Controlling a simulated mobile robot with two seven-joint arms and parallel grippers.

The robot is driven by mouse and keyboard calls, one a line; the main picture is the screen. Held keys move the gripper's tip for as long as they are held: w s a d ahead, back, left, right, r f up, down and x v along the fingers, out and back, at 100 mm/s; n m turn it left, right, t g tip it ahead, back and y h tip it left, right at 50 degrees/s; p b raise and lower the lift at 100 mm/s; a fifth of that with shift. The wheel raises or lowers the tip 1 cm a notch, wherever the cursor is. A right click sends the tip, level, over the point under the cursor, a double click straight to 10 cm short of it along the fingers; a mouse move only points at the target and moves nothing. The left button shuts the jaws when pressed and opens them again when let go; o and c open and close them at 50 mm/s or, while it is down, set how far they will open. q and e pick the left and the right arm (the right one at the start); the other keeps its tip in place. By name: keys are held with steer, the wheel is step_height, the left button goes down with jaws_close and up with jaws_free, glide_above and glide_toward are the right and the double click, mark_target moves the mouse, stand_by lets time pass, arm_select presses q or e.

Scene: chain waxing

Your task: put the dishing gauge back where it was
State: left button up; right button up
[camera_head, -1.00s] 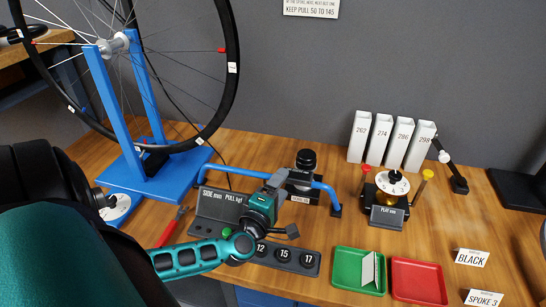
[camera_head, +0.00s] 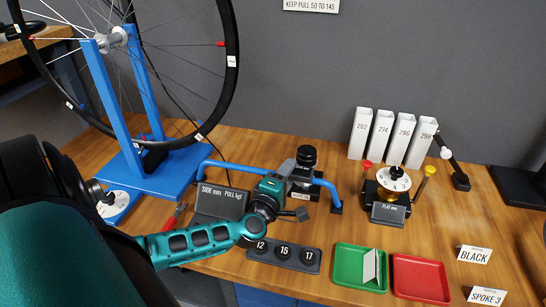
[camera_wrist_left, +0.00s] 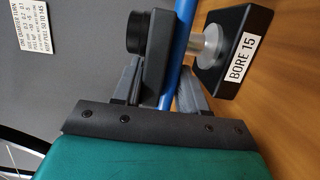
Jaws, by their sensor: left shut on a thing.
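The dishing gauge (camera_head: 240,167) is a blue arched bar spanning the bench in front of the wheel stand, and its right foot (camera_head: 337,208) appears to be on the wood. My left gripper (camera_head: 296,178) is shut on the bar near its middle. In the left wrist view, the blue bar (camera_wrist_left: 178,75) passes between the fingers. A black-topped post (camera_head: 306,156) stands right by the gripper. Its block, labelled BORE 15, also shows in the left wrist view (camera_wrist_left: 236,52). The gauge's left foot is hard to see. My right gripper is not in view.
The blue wheel stand (camera_head: 165,178) is at left. A grey SIDE mm / PULL kgf display (camera_head: 219,203) and a numbered socket strip (camera_head: 284,255) lie in front. Green (camera_head: 345,281) and red (camera_head: 420,280) trays, a dial device (camera_head: 391,190) and white boxes (camera_head: 383,135) are at right.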

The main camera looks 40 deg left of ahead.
arm_select(q)
jaws_close()
steer(key=shift+r, duration=0.1)
steer(key=shift+s+d+r+p, duration=0.1)
steer(key=shift+s+r+p, duration=0.05)
steer(key=shift+r+p, duration=0.3)
step_height(320, 180, up, 6)
steer(key=p, duration=0.4)
steer(key=w+d+p+v, duration=0.1)
steer(key=d+p+v, duration=0.25)
steer(key=v, duration=1.55)
steer(key=w+d+r+m+h+p, duration=0.1)
steer(key=w+d+r+p, duration=0.2)
steer(key=r, duration=0.4)
steer(key=w+d+r+m+h+p, duration=0.1)
steer(key=w+d+r+h+p, duration=0.1)
steer(key=r, duration=0.6)
steer(key=w+d+r+m+h+p, duration=0.1)
steer(key=w+d+r+p, duration=0.3)
steer(key=r, duration=0.4)
steer(key=shift+w+r+t+h+p, duration=0.2)
steer(key=shift+w+t+h+p, duration=0.3)
steer(key=shift+w+p, duration=0.4)
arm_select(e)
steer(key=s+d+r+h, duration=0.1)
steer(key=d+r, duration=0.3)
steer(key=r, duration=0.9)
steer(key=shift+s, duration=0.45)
